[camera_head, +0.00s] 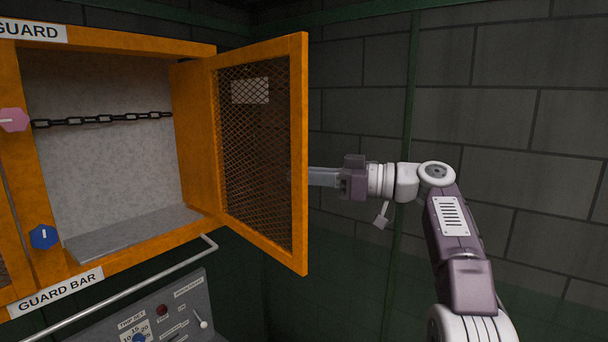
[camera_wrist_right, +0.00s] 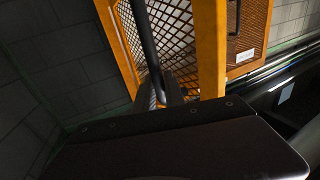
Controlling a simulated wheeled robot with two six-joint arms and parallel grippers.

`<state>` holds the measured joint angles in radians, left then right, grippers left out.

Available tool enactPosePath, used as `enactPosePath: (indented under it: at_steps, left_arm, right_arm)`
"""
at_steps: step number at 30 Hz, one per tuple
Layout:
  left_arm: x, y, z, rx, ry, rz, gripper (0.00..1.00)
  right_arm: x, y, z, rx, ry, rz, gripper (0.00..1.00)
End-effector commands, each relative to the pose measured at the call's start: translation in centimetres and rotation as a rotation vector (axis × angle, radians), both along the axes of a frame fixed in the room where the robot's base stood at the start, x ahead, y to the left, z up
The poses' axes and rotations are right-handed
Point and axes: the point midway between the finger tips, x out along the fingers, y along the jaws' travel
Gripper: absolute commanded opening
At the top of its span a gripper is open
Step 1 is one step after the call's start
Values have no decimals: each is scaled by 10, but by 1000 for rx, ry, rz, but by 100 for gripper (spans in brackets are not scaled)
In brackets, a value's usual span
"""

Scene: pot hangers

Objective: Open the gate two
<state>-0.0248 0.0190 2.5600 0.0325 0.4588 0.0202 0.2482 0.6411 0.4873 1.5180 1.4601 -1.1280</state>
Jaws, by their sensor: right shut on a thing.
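The orange gate with a black mesh panel (camera_head: 299,120) stands swung wide open at the right side of the orange cabinet in the head view. A pale plate shows on its mesh. My right gripper (camera_head: 310,177) reaches in from the right to the gate's outer edge, its tips hidden behind the frame. In the right wrist view a dark bar (camera_wrist_right: 146,40), seemingly the gate's handle, runs down to the jaws, which are shut on it. The orange frame and mesh lie just beyond. My left gripper is not in view.
The open cabinet (camera_head: 190,48) has a black chain (camera_head: 103,119) across it and a grey ledge (camera_head: 140,232). A blue knob (camera_head: 43,236) and a pink knob (camera_head: 14,120) sit at its left. A rail (camera_head: 130,290) and control panel (camera_head: 165,315) lie below. A block wall stands right.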

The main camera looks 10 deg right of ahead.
Motion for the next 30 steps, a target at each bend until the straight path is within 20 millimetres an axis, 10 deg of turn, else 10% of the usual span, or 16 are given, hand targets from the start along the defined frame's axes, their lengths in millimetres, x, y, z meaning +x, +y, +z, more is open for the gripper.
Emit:
enactPosePath:
  at_steps: [2,6,16,30]
  left_arm:
    - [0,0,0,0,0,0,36]
    - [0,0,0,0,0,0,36]
    - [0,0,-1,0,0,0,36]
    - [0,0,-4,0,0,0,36]
  right_arm:
    - [0,1,0,3,1,0,0]
    - [0,1,0,1,1,0,36]
    - [-1,-5,0,1,0,-3,36]
    - [-30,-81,0,-1,1,0,36]
